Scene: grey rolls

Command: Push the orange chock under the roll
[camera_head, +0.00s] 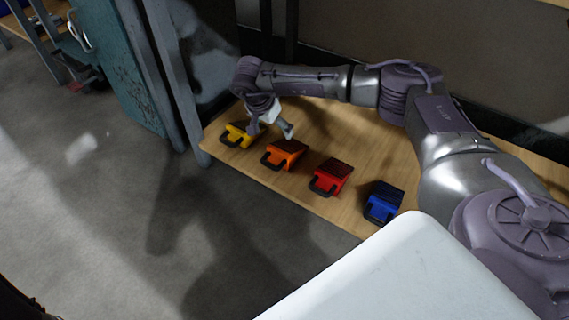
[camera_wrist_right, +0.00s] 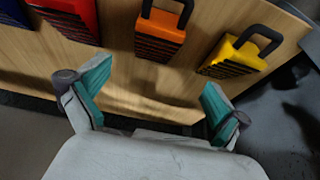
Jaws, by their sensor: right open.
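The orange chock (camera_head: 286,153) lies on a wooden board between the yellow and red chocks, its black loop handle toward the board's front edge. In the right wrist view the orange chock (camera_wrist_right: 160,38) lies beyond the fingertips, its handle pointing away. My right gripper (camera_head: 271,125) is just behind the orange and yellow chocks, fingers down. In the right wrist view my right gripper (camera_wrist_right: 155,82) is open, with bare wood between its teal-padded fingers. I cannot make out a roll in either view. My left gripper is not in view.
The yellow chock (camera_head: 238,134), red chock (camera_head: 331,176) and blue chock (camera_head: 383,202) share the wooden board (camera_head: 232,167) in a row. A grey-blue post (camera_head: 172,80) and a teal panel (camera_head: 138,75) stand at its left end. Grey floor in front is clear.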

